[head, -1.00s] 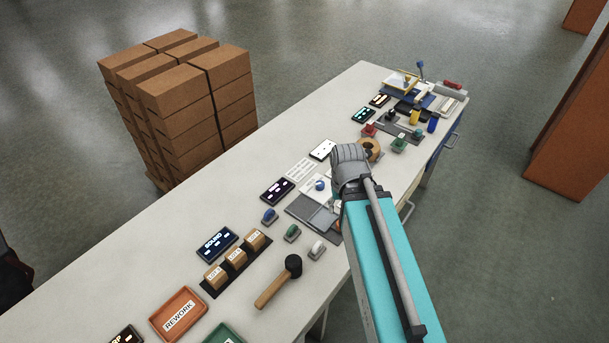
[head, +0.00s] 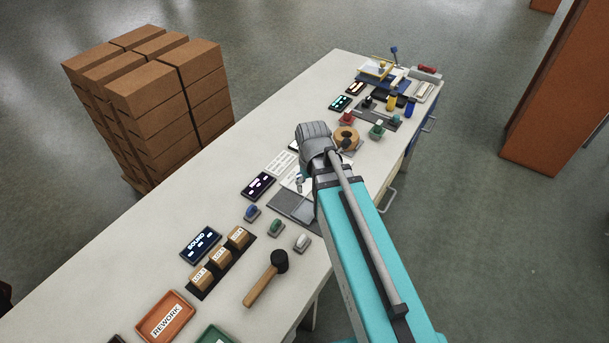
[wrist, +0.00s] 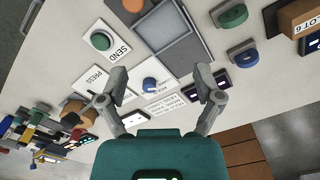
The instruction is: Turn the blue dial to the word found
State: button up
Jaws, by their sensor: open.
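The blue dial (wrist: 149,83) sits on a white printed plate in the wrist view, with a white pointer mark on its top. The lettering around it is too small to read for sure. My gripper (wrist: 160,75) is open, with one finger to each side of the dial in the picture and apart from it. The height of the fingertips above the plate is unclear. In the head view my arm's end covers the dial, and only part of its white plate (head: 292,180) shows.
A printed card (head: 280,163) and a dark display (head: 258,186) lie nearby. A green SEND button (wrist: 101,41) and a grey tray (wrist: 172,37) are close.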

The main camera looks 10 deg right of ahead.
jog(key=w+n, duration=0.9)
jog(key=w, duration=0.8)
jog(key=shift+w+d+f+n+b, duration=0.15)
jog(key=shift+d+f+n+b, duration=0.05)
jog(key=shift+f+n+b, duration=0.2)
jog(key=shift+f, duration=0.15)
notch_tip(320, 180, down, 14)
jog(key=b, duration=1.3)
jog(key=shift+r+b, duration=0.25)
jog(key=shift+b, duration=0.15)
